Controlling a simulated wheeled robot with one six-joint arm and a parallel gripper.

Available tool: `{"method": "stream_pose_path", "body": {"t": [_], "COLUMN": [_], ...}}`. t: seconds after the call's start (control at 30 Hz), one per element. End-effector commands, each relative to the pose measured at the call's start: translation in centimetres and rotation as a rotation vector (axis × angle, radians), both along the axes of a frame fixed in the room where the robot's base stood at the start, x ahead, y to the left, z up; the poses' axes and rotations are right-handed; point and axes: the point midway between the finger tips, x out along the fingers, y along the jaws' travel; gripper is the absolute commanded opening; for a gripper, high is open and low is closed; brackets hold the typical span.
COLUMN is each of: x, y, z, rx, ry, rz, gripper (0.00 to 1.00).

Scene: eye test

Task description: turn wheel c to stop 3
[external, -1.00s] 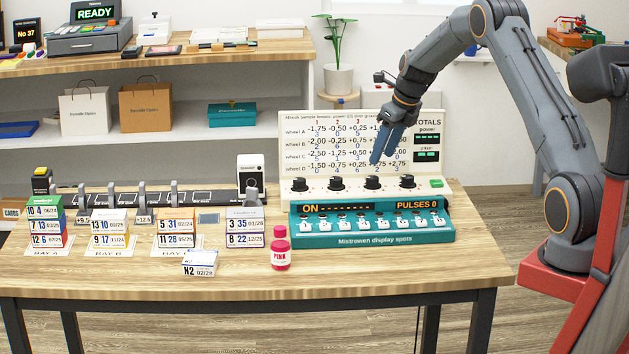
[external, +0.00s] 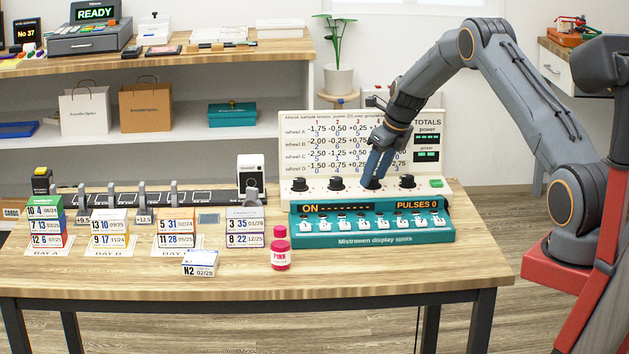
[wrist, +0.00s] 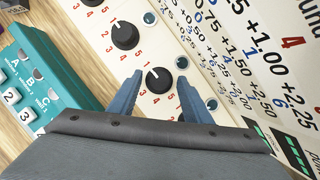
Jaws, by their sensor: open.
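The cream panel (external: 284,160) stands at the back of the table with a row of black wheels below its printed chart. The third wheel from the left (external: 373,185), likely wheel C, is partly covered by my gripper (external: 376,174) in the external view. In the wrist view my open gripper (wrist: 160,78) has one blue finger on each side of this wheel (wrist: 158,79), with gaps showing; contact is not visible. Its white pointer mark faces up-left, near the printed 1; the exact stop is hard to tell.
Neighbouring wheels stand close on the left (external: 336,184) and right (external: 407,181). A green button (external: 436,183) is at the panel's right end. The teal display box (external: 372,240) in front reads ON and PULSES 0. A pink bottle (external: 281,250) stands left of it.

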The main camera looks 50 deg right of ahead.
Motion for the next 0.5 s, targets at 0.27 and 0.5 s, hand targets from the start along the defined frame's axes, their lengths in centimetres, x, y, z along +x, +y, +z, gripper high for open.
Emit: {"method": "stream_pose_path", "body": {"t": [0.27,0.5], "x": [-0.01,0.01], "y": [0.00,-0.04], "z": [0.02,0.01], "rx": [0.000,-0.001], "ry": [0.000,0.000], "rz": [0.000,0.007], "gripper": [0.14,0.04]}}
